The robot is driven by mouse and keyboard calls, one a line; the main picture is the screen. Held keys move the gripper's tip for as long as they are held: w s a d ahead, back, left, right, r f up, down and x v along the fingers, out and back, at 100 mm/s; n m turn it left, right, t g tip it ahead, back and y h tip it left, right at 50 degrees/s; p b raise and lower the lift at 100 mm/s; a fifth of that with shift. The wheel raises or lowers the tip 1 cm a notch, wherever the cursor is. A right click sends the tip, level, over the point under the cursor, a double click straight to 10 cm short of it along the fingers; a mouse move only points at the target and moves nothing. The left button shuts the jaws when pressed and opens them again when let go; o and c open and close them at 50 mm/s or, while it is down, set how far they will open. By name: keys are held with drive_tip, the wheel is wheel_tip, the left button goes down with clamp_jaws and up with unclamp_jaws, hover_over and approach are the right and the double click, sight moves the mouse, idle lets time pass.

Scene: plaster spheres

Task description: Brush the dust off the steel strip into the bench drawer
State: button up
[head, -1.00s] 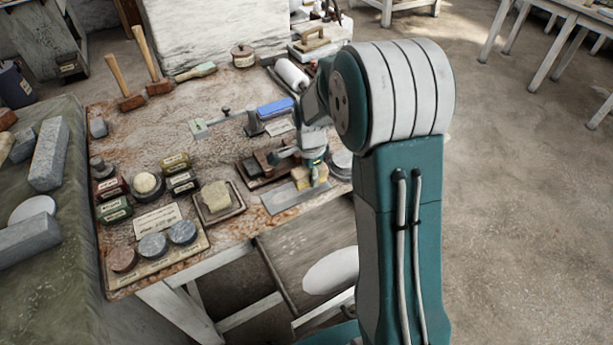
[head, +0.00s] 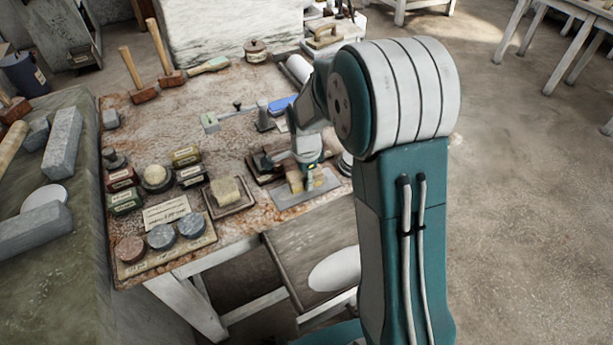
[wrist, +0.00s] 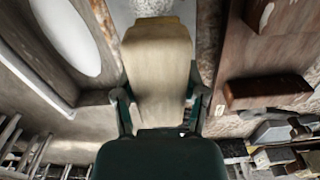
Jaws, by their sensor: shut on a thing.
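My gripper (head: 308,168) is shut on a tan, block-like brush (wrist: 158,65), which fills the space between the fingers in the wrist view. In the head view the gripper is low over the steel strip (head: 283,202), a flat grey plate at the bench's front edge. The brush hides part of the strip, and I cannot tell if they touch. No dust can be made out on the strip. The bench drawer (head: 289,259) stands open below the front edge. A white oval (head: 335,270) shows at the drawer, partly hidden by my arm.
Dark wooden blocks (head: 262,164) lie just behind the strip. A tray with a pale block (head: 226,191), small jars and round discs (head: 160,237) stand to the left. Mallets (head: 141,94) and a blue item (head: 280,106) are farther back.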

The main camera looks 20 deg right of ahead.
drive_tip(key=shift+f, duration=0.55)
drive_tip(key=shift+d, duration=0.15)
drive_tip(key=shift+w+d, duration=0.1)
drive_tip(key=shift+d, duration=0.9)
drive_tip(key=shift+s+a, duration=0.2)
drive_tip(key=shift+a, duration=2.05)
drive_tip(key=shift+d, duration=0.15)
drive_tip(key=shift+w+d, duration=0.2)
drive_tip(key=shift+d, duration=1.9)
drive_tip(key=shift+a, duration=0.1)
